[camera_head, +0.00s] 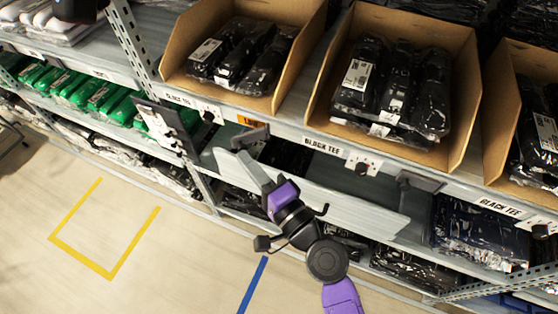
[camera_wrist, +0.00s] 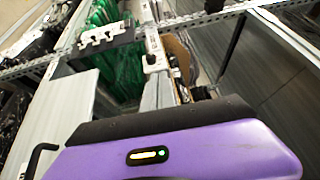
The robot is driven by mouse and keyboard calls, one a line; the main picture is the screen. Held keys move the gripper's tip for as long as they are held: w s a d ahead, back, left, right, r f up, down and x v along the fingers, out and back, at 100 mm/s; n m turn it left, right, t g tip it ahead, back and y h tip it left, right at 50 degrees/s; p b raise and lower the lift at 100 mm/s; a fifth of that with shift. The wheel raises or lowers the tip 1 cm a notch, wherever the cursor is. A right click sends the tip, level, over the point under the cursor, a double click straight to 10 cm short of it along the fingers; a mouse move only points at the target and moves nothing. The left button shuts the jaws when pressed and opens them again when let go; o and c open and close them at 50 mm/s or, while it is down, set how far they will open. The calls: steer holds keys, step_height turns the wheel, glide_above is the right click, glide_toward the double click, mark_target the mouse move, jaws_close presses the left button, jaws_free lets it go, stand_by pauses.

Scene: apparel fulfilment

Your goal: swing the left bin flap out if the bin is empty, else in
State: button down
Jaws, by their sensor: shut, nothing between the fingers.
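The left cardboard bin (camera_head: 178,73) stands on the shelf and holds several bagged black garments, so it is not empty. A dark panel with pale clips (camera_head: 165,127), apparently the left bin flap, sticks out by the upright left of this bin. It also shows in the wrist view (camera_wrist: 106,38). My gripper (camera_head: 232,160) is shut and empty, with its pale fingers pointing up-left below the bin's front edge, apart from the panel. In the wrist view its fingers (camera_wrist: 158,92) point toward a black knob (camera_wrist: 152,62) on the shelf edge.
A middle bin (camera_head: 465,88) and a right bin (camera_head: 497,105) also hold black bagged garments. A small grey plate (camera_head: 250,138) hangs under the shelf edge close above my fingers; another (camera_head: 420,181) hangs further right. A pale board (camera_head: 350,202) lies behind my wrist.

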steer(key=shift+w+a+m+t+h, duration=0.25)
steer(key=shift+a+m+t+h, duration=0.15)
steer(key=shift+a+h, duration=0.1)
steer(key=x, duration=0.6)
steer(key=shift+a+f+p, duration=0.2)
steer(key=shift+a+p, duration=0.1)
steer(key=shift+p, duration=0.1)
